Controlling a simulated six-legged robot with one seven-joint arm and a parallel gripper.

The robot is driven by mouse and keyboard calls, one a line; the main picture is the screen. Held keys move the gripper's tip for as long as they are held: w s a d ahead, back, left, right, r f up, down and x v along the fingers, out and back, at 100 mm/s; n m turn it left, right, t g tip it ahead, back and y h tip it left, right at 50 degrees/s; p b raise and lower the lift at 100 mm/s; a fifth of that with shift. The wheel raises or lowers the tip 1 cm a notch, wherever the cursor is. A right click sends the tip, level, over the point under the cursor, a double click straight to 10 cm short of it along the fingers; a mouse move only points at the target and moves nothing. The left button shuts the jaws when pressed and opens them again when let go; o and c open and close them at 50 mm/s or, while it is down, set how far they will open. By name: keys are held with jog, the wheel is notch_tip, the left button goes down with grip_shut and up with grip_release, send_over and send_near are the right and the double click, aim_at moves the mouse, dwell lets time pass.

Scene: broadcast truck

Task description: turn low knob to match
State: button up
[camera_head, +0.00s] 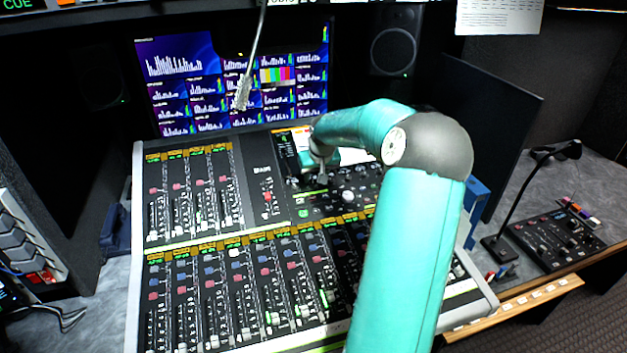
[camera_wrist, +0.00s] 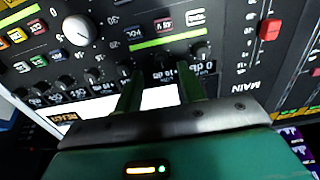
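My gripper (camera_wrist: 159,72) is open in the wrist view, its two green fingers spread apart over the console's knob panel. A small dark knob (camera_wrist: 162,62) shows in the gap between the fingertips. Whether they touch it, I cannot tell. More small dark knobs stand in the same row, one to the right (camera_wrist: 201,50) and several to the left. The knob labels are too blurred to tell which is the low knob. In the head view my gripper (camera_head: 322,170) points down at the mixing console (camera_head: 290,250), partly hidden by my arm.
A large white knob (camera_wrist: 79,30) and coloured buttons (camera_wrist: 36,27) lie beside the knob row. A red fader cap (camera_wrist: 270,30) is to the right. A monitor (camera_head: 235,85) stands behind the console. A gooseneck microphone (camera_head: 500,245) and a small control panel (camera_head: 557,235) are at the right.

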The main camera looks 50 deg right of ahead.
aim_at(313, 183)
jog(key=shift+x, duration=1.7)
jog(key=shift+w, duration=0.15)
grip_shut()
jog(key=shift+n, duration=0.4)
jog(key=shift+a+n, duration=0.1)
jog(key=shift+n, duration=2.4)
grip_release()
